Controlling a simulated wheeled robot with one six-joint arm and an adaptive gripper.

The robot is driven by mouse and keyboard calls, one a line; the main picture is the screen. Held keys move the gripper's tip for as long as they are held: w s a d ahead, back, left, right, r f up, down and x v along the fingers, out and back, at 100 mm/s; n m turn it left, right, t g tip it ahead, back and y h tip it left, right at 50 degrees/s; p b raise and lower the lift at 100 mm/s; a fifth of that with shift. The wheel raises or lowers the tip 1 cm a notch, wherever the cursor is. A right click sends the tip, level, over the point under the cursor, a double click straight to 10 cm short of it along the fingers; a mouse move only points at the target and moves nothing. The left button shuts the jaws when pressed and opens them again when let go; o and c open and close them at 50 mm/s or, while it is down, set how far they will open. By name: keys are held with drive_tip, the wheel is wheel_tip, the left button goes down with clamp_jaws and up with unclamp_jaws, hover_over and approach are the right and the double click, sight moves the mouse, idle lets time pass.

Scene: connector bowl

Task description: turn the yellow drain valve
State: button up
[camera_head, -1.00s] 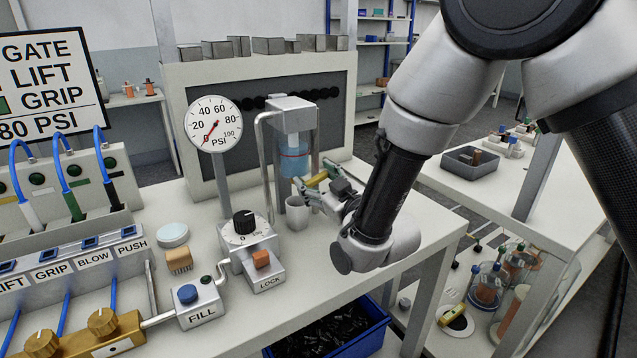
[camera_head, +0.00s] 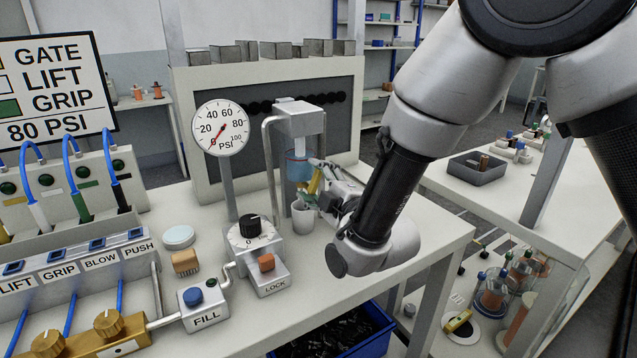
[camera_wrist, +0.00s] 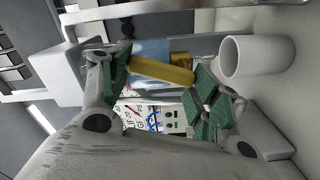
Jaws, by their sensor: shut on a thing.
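The yellow drain valve (camera_head: 315,181) is a short bar-shaped handle below the clear bowl with blue liquid (camera_head: 297,168). In the head view it stands steeply tilted. In the wrist view the yellow valve handle (camera_wrist: 160,70) lies between the green finger pads, its ends at the two pads. My gripper (camera_head: 316,187) is shut on it from the right; its fingers also show in the wrist view (camera_wrist: 162,80). The fingers partly hide the valve's stem in the head view.
A white cup (camera_head: 302,219) stands on the bench under the valve, close to my gripper; it also shows in the wrist view (camera_wrist: 256,56). The LOCK box (camera_head: 268,275) and a dial (camera_head: 250,229) stand at the front left. A pressure gauge (camera_head: 220,127) rises behind them.

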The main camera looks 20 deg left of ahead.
drive_tip(key=shift+s+a+n, duration=0.15)
drive_tip(key=shift+n, duration=0.55)
drive_tip(key=o, duration=1)
drive_tip(key=shift+s, duration=0.1)
drive_tip(key=v, duration=1.2)
